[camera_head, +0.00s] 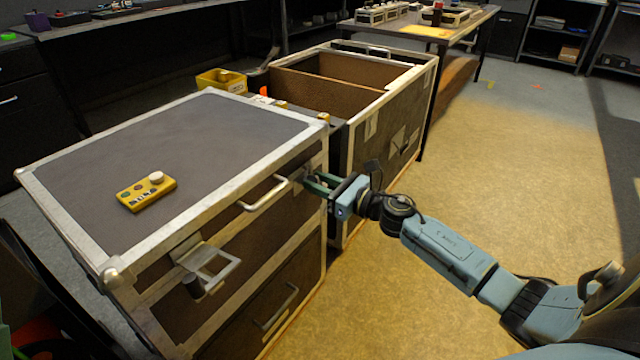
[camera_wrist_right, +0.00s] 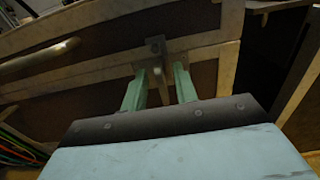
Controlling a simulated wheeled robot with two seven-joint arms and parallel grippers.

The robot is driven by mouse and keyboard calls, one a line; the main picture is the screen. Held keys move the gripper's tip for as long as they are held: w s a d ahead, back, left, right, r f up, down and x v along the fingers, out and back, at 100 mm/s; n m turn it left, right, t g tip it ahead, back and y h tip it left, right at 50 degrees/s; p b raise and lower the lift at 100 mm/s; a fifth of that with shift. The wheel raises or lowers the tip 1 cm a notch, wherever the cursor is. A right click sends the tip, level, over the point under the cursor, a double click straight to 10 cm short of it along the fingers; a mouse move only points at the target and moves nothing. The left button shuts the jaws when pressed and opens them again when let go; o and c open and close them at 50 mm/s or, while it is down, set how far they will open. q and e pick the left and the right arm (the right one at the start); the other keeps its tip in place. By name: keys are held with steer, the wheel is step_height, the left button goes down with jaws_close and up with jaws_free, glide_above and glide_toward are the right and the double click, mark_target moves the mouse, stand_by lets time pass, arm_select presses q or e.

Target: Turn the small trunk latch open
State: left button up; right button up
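The small trunk (camera_head: 165,150) has a grey lid and pale metal edging, and its lid is down. A small metal latch (camera_wrist_right: 157,52) sits on its front face at the seam, near the right corner. In the head view it is mostly hidden by my gripper. My right gripper (camera_head: 313,182) is at that latch. In the right wrist view its two green fingers (camera_wrist_right: 162,80) are apart, one on each side of the latch's lower tab, with gaps showing. Whether the fingertips touch it I cannot tell. My left gripper is not in view.
A yellow button box (camera_head: 146,192) lies on the lid. A metal handle (camera_head: 264,195) and a larger latch plate (camera_head: 207,266) stick out left of my gripper. An open trunk (camera_head: 345,85) stands behind. The floor (camera_head: 500,170) at right is clear.

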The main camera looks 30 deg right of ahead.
jaws_close()
